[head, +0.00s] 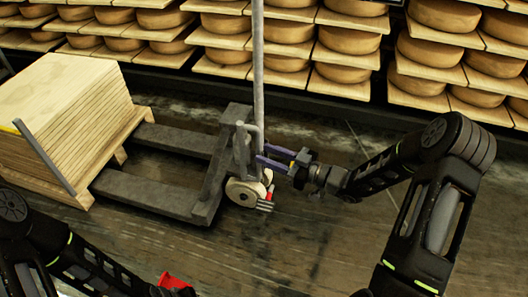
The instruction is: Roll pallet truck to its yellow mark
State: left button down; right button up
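The grey pallet truck (213,176) stands on the floor in the middle of the head view, its two forks pointing left. Its tall handle post (258,70) stands upright, and a pale wheel (246,191) shows at its base. My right gripper (261,156) reaches in from the right, its purple fingers apart at the lower handle post. Whether they grip it is unclear. My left arm comes in at the lower left; its gripper is not clearly in view. No yellow mark is clearly visible on the floor.
A stack of pale boards (62,92) on a wooden base is at the left, by the fork ends. A leaning grey bar (44,157) stands before it. Shelves of cheese wheels (348,40) line the back. A red object (172,281) is at the bottom edge. Floor in front is clear.

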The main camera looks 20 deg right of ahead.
jog(key=p+v, duration=0.1)
jog(key=v, duration=0.5)
dwell(0.4)
